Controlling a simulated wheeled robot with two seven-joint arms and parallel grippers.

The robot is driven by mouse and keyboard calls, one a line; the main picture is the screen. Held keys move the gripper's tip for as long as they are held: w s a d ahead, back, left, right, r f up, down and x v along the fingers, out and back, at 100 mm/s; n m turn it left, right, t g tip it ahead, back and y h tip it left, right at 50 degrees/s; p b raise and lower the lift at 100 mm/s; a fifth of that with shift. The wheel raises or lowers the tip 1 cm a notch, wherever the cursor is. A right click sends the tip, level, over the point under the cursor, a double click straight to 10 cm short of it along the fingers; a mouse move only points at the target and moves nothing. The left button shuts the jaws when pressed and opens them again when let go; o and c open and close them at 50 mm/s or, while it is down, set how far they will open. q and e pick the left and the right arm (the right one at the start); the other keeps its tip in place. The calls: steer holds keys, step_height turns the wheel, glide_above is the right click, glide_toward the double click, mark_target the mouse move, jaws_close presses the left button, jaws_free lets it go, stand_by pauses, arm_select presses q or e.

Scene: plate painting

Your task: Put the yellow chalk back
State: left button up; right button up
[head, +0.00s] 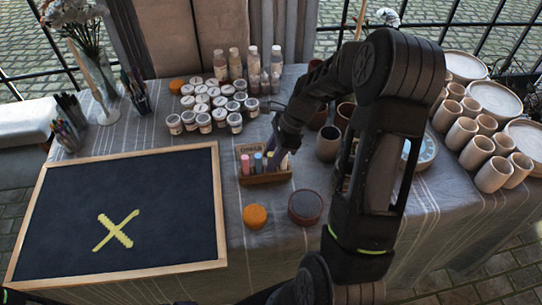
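A small wooden chalk box (266,179) stands near the middle of the table. Several upright sticks show in it, among them a pink chalk (245,164) and a light blue chalk (258,162). My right gripper (279,150) is over the right part of the box, pointing down. Its fingers are small and partly hidden, so I cannot tell whether they are open or shut or hold anything. I cannot pick out the yellow chalk. A yellow X is drawn on the black chalkboard (75,220) at the left. My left gripper is not in view.
Several white paint jars (204,120) and bottles stand behind the box. An orange round item (255,216) and a dark red round container (305,207) lie in front. Several clay cups (462,136) and plates (496,99) fill the right. My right arm hides part of the table.

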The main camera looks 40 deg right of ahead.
steer(key=shift+r, duration=0.15)
steer(key=v, duration=1.2)
steer(key=shift+b, duration=0.4)
